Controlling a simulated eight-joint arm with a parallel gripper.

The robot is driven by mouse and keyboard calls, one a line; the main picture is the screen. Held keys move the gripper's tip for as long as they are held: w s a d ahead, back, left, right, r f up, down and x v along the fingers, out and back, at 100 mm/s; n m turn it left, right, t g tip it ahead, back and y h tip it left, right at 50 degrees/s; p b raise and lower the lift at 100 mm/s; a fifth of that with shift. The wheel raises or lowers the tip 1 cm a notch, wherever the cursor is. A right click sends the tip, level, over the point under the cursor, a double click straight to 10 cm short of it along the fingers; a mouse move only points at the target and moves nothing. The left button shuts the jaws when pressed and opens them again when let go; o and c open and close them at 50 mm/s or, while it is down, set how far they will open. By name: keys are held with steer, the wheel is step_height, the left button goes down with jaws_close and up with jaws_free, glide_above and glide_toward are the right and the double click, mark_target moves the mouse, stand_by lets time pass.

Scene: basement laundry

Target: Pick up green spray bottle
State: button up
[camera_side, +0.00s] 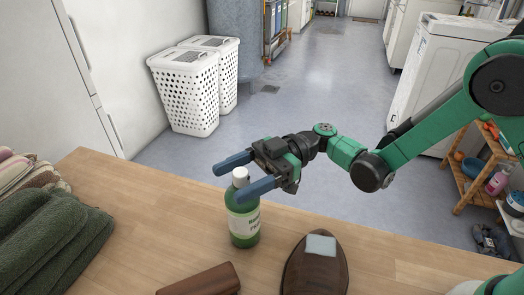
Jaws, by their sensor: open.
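A green spray bottle (243,225) with a white cap and a pale label stands upright on the wooden table (150,205). My gripper (236,178) comes in from the right at the height of the bottle's top. Its two blue fingers are open, one on the far side of the cap and one on the near side. The near finger crosses in front of the bottle's upper part. I cannot tell whether either finger touches the bottle.
A brown iron-shaped object (316,272) with a pale patch lies right of the bottle. A brown block (203,281) lies in front. Folded green towels (48,240) are at the left. White laundry baskets (186,90) and a white washer (440,80) stand on the floor beyond.

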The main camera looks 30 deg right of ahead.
steer(key=shift+s+a, duration=0.15)
steer(key=shift+a, duration=0.7)
jaws_close()
